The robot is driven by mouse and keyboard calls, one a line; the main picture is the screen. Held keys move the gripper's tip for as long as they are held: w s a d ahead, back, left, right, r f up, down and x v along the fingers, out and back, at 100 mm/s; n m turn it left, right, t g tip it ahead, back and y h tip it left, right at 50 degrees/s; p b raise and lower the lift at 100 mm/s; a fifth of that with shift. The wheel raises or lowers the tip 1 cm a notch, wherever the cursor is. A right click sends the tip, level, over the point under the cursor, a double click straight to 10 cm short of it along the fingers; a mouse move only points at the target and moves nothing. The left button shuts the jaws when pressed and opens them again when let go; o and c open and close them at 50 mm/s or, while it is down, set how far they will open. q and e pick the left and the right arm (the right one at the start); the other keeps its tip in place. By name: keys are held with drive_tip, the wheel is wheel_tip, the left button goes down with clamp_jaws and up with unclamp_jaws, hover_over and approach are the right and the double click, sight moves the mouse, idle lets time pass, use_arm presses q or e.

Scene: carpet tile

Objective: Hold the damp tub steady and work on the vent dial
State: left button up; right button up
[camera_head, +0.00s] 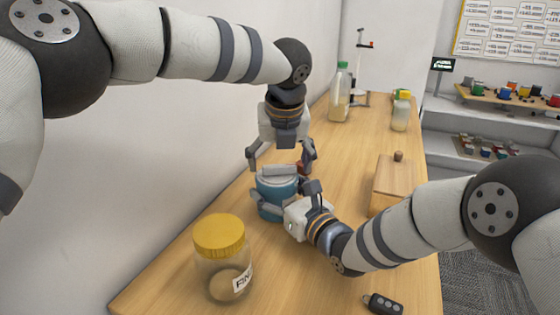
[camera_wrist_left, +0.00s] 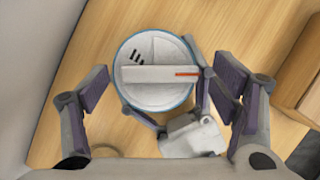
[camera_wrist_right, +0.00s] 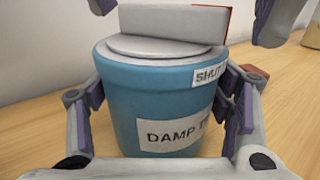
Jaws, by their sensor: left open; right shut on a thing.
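The damp tub (camera_head: 272,198) is a blue tub standing upright on the wooden table; in the right wrist view it (camera_wrist_right: 130,95) carries a "DAMP T…" label and a partly hidden "SHUT" label. Its vent dial (camera_wrist_left: 160,74) is a grey disc on top with a raised bar and an orange line pointing right in the left wrist view. My right gripper (camera_wrist_right: 165,105) is shut on the tub's sides. My left gripper (camera_head: 281,160) is open above the tub, its fingers (camera_wrist_left: 160,110) apart and pointing down, with nothing between them at the dial.
A jar with a yellow lid (camera_head: 222,258) stands close in front of the tub. A wooden box with a knob (camera_head: 393,182) is to the right. A black key fob (camera_head: 383,304) lies near the front. A green-capped bottle (camera_head: 340,95) and a small jar (camera_head: 400,115) stand farther back.

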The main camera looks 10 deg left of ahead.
use_arm(q)
drive_tip(key=v, duration=1.2)
use_arm(e)
drive_tip(key=o, duration=1.4)
